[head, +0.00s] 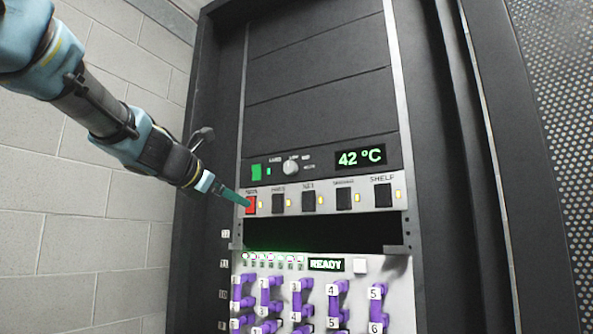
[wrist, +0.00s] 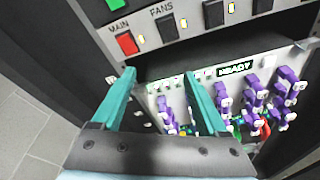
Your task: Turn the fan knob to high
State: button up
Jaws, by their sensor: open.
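The fan knob (head: 291,168) is a small round pale knob on the dark panel left of the green "42 ºC" display (head: 360,157). Small labels sit around it; its pointer direction is too small to tell. My gripper (head: 244,203) has teal fingers and is below and left of the knob, near the red MAIN switch. In the wrist view my gripper (wrist: 160,76) is open with nothing between its fingers. The knob does not show in the wrist view.
A row of switches lies under the knob: a red MAIN switch (head: 250,206), a black FANS switch (head: 279,203) and several more. A green switch (head: 256,171) is left of the knob. Below are a dark slot (head: 320,234) and several purple connectors (head: 300,295).

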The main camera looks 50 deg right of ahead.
aim_at(288, 166)
jog(key=s+d+r+n+g+h, duration=0.1)
jog(key=s+d+r+n+h, duration=0.25)
jog(key=r, duration=0.55)
jog(key=shift+m+y, duration=0.45)
jog(key=shift+m, duration=0.2)
jog(key=p+x, duration=0.1)
jog(key=x, duration=0.2)
jog(key=s+p+x, duration=0.1)
jog(key=p+x, duration=0.1)
jog(key=x, duration=0.2)
jog(key=s+p+x, duration=0.1)
jog(key=x, duration=0.3)
jog(key=shift+d, duration=0.2)
grip_shut()
